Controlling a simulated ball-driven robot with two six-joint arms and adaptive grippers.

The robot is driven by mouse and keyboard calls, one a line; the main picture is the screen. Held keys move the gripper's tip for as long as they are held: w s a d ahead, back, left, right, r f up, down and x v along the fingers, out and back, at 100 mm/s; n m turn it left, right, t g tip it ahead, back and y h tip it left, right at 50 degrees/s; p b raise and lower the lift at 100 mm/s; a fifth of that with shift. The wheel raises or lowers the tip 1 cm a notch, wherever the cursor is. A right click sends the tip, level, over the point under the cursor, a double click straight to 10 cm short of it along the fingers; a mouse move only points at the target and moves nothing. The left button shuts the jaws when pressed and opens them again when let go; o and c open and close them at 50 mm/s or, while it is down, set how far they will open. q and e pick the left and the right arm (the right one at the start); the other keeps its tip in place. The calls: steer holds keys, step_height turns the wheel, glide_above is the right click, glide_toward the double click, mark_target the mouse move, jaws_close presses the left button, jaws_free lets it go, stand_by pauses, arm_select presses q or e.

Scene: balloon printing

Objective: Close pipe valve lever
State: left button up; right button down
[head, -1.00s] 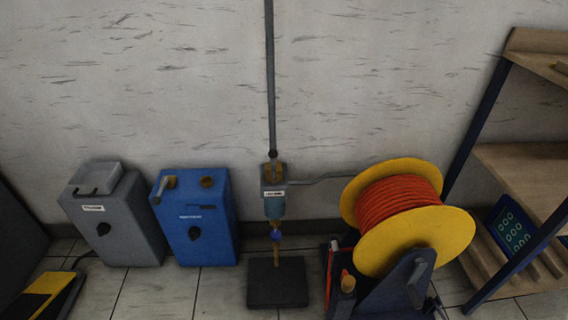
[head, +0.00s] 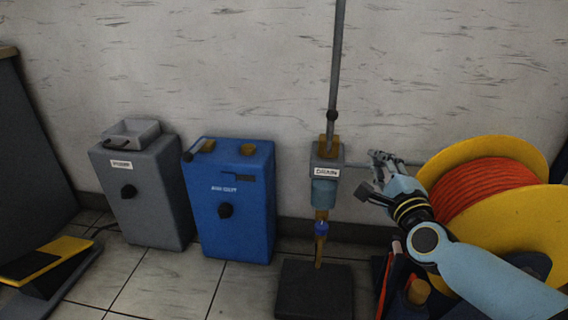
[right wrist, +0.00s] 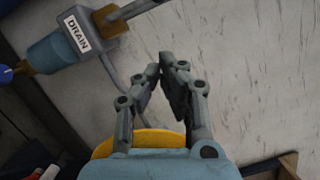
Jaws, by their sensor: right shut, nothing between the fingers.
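A vertical grey pipe (head: 337,70) runs down the wall into a grey box (head: 325,160) with a brass fitting on top and a DRAIN label. The box (right wrist: 85,30) also shows at the upper left of the right wrist view. Below it are a light-blue cylinder (head: 325,193) and a brass stem with a blue part (head: 321,227). My left gripper is out of view.
A large yellow reel (head: 540,225) with orange hose stands at the right, behind my right arm. A blue box (head: 235,225) and a grey box (head: 150,210) stand at the left. A black base (head: 316,290) sits under the pipe. The wall above is bare.

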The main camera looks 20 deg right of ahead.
mark_target(330, 134)
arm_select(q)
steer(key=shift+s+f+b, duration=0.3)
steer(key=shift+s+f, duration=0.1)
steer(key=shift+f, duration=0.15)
arm_select(e)
steer(key=shift+w+f, duration=0.35)
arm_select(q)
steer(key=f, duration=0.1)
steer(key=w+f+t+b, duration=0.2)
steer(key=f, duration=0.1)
arm_select(e)
steer(key=w+r, duration=0.2)
steer(key=w, duration=1.1)
steer(key=shift+d, duration=0.4)
steer(key=shift+r, duration=0.1)
